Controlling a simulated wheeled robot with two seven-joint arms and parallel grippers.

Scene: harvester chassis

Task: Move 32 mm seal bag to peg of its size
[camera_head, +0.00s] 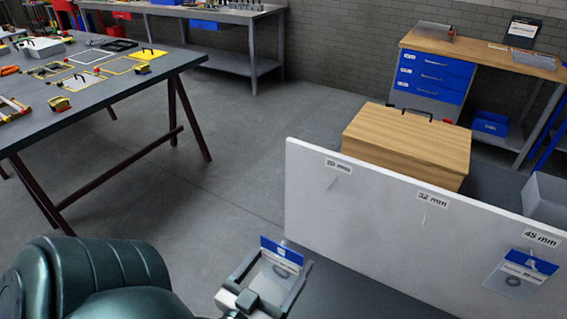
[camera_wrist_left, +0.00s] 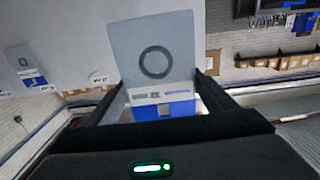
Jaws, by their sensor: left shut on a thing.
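My left gripper (camera_head: 270,280) is shut on a clear seal bag (camera_head: 280,262) with a blue and white header, held in front of the white peg board (camera_head: 380,222), apart from it. In the left wrist view the held bag (camera_wrist_left: 153,62) shows one dark ring; its size print is not readable. The board has three size labels: a left one too small to read surely, the 32 mm label (camera_head: 433,200) in the middle, and the 45 mm label (camera_head: 541,239) at right. The thin 32 mm peg (camera_head: 424,217) looks bare. Another seal bag (camera_head: 522,273) hangs under the 45 mm label. My right gripper is out of view.
A wooden case (camera_head: 408,142) stands behind the board. A dark worktable (camera_head: 100,90) with tools and parts is at the left. A workbench with blue drawers (camera_head: 430,75) is at the back right. The grey floor (camera_head: 240,150) between them is clear.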

